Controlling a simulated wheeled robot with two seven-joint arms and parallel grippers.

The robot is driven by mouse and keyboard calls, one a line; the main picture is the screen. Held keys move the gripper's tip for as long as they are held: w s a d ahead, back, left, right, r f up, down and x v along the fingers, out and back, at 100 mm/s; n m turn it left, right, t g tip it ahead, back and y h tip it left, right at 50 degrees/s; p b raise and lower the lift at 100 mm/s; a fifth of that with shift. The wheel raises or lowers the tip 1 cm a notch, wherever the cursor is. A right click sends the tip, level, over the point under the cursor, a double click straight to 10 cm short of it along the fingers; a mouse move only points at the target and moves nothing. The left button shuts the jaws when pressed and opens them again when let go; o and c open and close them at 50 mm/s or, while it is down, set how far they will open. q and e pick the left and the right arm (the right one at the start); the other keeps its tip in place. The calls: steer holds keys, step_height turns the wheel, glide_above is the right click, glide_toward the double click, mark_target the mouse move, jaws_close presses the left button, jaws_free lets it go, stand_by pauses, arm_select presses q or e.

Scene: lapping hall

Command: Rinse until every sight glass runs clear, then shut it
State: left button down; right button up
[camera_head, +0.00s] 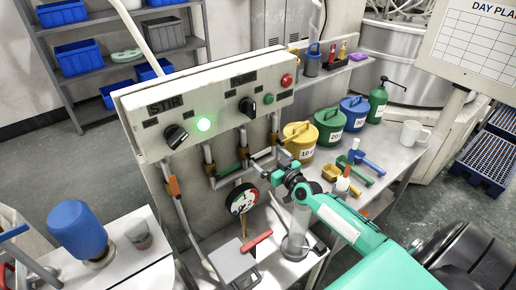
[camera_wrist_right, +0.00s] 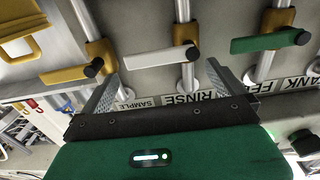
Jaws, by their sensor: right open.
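My right gripper (camera_head: 265,168) is at the pipes under the grey control panel (camera_head: 215,105). In the right wrist view it is open (camera_wrist_right: 162,85), with its two fingers spread and nothing between them. The white lever (camera_wrist_right: 160,59) lies horizontal just beyond the fingertips, apart from them, above the RINSE label (camera_wrist_right: 190,98). The yellow lever (camera_wrist_right: 72,73) is to its left by the SAMPLE label; the green lever (camera_wrist_right: 268,41) is to its right by a partly hidden FEED label. A clear upright cylinder (camera_head: 297,228) stands below; I cannot make out its contents. My left gripper is out of view.
A round gauge (camera_head: 242,198) hangs below the panel, near a red handle (camera_head: 257,240). Yellow (camera_head: 299,143), green (camera_head: 329,128) and blue (camera_head: 354,112) canisters crowd the bench, with scoops and a white mug (camera_head: 411,133).

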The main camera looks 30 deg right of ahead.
mark_target(262, 152)
steer(key=shift+w+a, duration=0.15)
steer(key=shift+w, duration=1.45)
steer(key=shift+w+a, duration=0.1)
steer(key=shift+w, duration=1.5)
steer(key=c, duration=1.2)
steer(key=shift+c, duration=0.2)
